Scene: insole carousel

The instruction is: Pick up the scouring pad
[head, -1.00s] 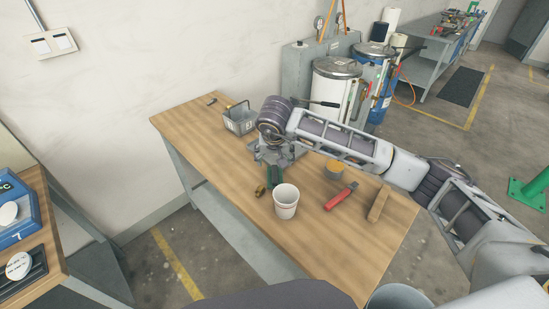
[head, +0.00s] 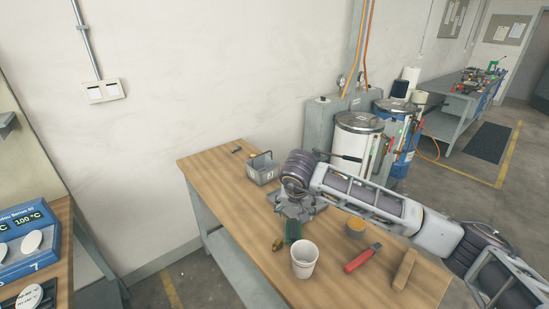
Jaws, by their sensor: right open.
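A dark green piece (head: 292,230), which looks like the scouring pad, is on the wooden table behind the white cup. My right gripper (head: 294,213) points down just behind and over it, with its jaws open. The gripper body hides the far end of the pad. I cannot tell whether the fingers touch the pad. My left gripper is not in view.
A grey basket (head: 262,171) stands behind. The table's (head: 225,175) left part is mostly clear.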

